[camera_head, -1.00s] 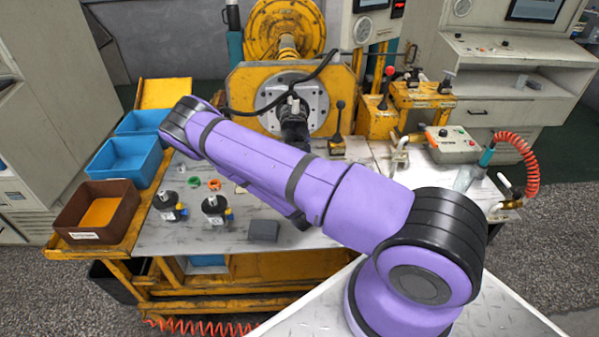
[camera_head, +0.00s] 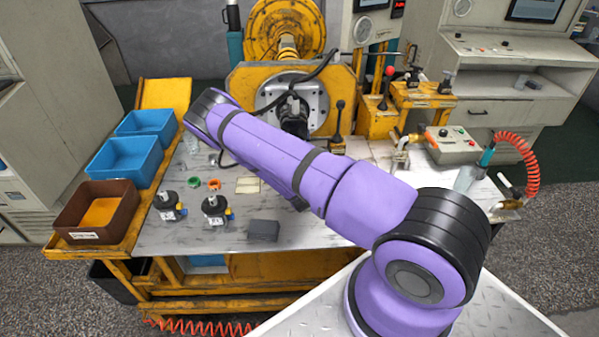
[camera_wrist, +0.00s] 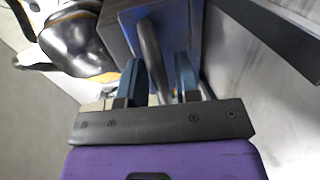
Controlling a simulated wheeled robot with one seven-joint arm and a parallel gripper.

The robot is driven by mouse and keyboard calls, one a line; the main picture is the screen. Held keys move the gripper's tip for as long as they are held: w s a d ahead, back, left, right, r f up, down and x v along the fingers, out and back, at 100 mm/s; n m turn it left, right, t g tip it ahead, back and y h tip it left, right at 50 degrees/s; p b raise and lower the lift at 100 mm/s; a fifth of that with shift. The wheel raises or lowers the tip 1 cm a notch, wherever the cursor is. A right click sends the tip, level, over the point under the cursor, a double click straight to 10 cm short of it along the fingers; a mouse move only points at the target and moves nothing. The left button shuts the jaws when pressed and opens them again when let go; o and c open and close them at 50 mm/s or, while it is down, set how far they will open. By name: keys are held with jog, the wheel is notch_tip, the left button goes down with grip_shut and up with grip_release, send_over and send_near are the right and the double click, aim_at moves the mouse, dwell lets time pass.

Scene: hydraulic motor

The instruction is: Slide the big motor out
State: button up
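The dark big motor (camera_head: 292,118) shows in the head view in front of the round metal flange of a yellow test stand. Its lower part is partly hidden by my purple arm. I cannot make out my gripper in the head view. In the wrist view my gripper (camera_wrist: 160,82) has two blue-grey fingers apart. A grey curved bar or hose (camera_wrist: 149,52) lies between them, close to the left finger, with a gap to the right finger. A grey block-like body (camera_wrist: 184,27) lies just beyond the fingers; I cannot tell which part it is.
The yellow stand (camera_head: 246,92) carries a black cable. Two blue bins (camera_head: 125,160) and a brown bin (camera_head: 98,205) line the left. Two small black motors and a dark block (camera_head: 263,230) lie on the bench. Levers and a control box (camera_head: 452,143) stand right.

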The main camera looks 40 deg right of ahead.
grip_shut()
jog(key=v, duration=0.3)
jog(key=f+v, duration=0.1)
jog(key=v, duration=0.2)
jog(key=f+v, duration=0.1)
jog(key=v, duration=0.2)
jog(key=shift+s+a, duration=0.2)
jog(key=shift+s, duration=0.1)
jog(key=shift+f, duration=0.1)
jog(key=shift+o, duration=1.3)
grip_release()
jog(key=shift+s, duration=0.1)
jog(key=v, duration=1)
jog(key=shift+s+a, duration=0.2)
jog(key=shift+s, duration=0.1)
jog(key=shift+w+r, duration=0.1)
jog(key=shift+r, duration=0.15)
